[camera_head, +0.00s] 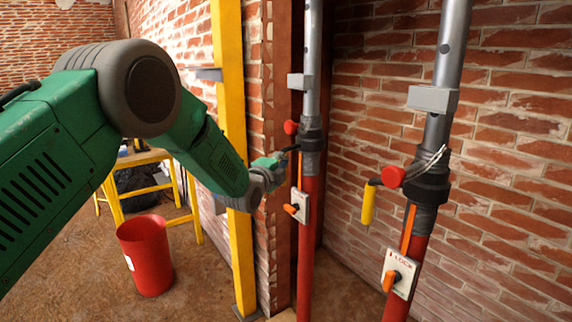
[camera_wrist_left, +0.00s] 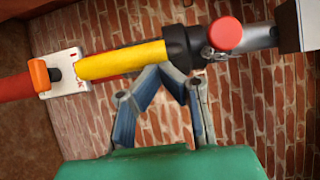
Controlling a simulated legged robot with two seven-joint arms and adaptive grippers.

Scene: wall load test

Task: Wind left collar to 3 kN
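The left prop is a red tube (camera_head: 307,245) with a grey upper tube and a dark left collar (camera_head: 311,137). This collar has a red knob (camera_head: 291,128), seen close in the wrist view (camera_wrist_left: 225,34). A yellow crank handle (camera_wrist_left: 122,60) lies along the prop beside the collar in the wrist view; my gripper hides it in the head view. My left gripper (camera_head: 284,158) is at the collar. Its fingertips (camera_wrist_left: 163,69) come together at the handle's edge near the collar, with nothing visible between them. Contact is unclear. No load reading is legible. My right gripper is not in view.
A second prop with its collar (camera_head: 427,183), red knob and yellow handle (camera_head: 368,204) stands at right. Lock plates (camera_head: 399,273) sit below the collars. A yellow post (camera_head: 232,110) stands close behind my left arm. A red bucket (camera_head: 145,255) is on the floor.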

